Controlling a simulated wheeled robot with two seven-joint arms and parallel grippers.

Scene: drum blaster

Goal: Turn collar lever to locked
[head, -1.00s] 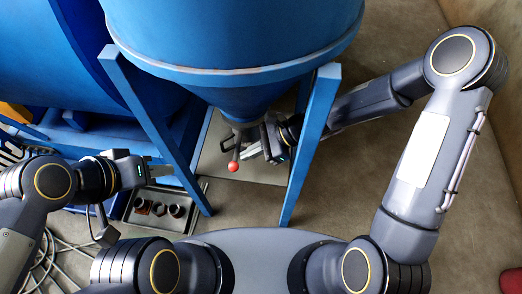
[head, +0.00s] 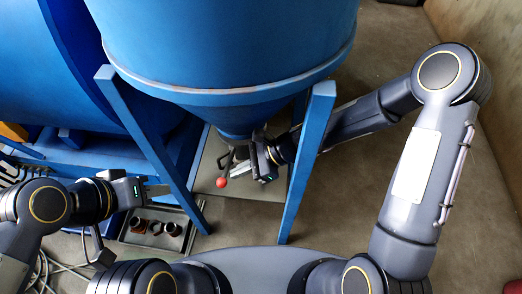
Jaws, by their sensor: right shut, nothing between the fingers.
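The collar lever (head: 226,163) is a dark bar with a red ball knob (head: 221,182) at its end, under the outlet of the blue hopper (head: 225,110). The lever points down and slightly left in the head view. My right gripper (head: 252,172) is shut and empty, just right of the lever; whether it touches the bar I cannot tell. The collar is mostly hidden by the hopper cone and my gripper. My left gripper (head: 158,191) is at the left, outside the hopper's left leg, away from the lever. Its fingers show only partly.
Blue legs (head: 155,140) and (head: 308,160) stand on both sides of my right gripper's space. A tray (head: 133,237) with several dark round parts sits on the floor below my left gripper. A large blue drum (head: 60,60) fills the upper left. Hoses lie at lower left.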

